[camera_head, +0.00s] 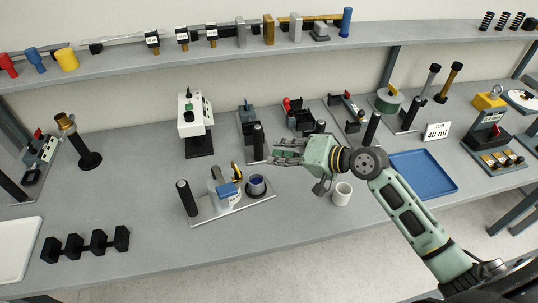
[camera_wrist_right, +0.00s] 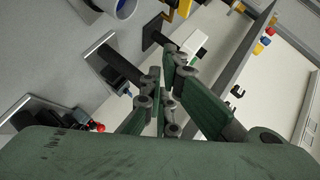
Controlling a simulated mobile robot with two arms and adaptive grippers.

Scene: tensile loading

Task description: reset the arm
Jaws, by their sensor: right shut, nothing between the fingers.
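My right arm comes in from the lower right of the head view. Its green gripper (camera_head: 278,152) is held above the middle of the workbench, pointing left. In the right wrist view the fingers of the gripper (camera_wrist_right: 160,92) are close together with nothing between them. My left gripper is not in either view.
The grey workbench (camera_head: 130,200) carries several devices. A plate with a blue-topped device (camera_head: 228,190) and a white cup (camera_head: 342,194) stand near the gripper. A blue tray (camera_head: 424,172) lies to the right. A shelf (camera_head: 215,52) runs along the back.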

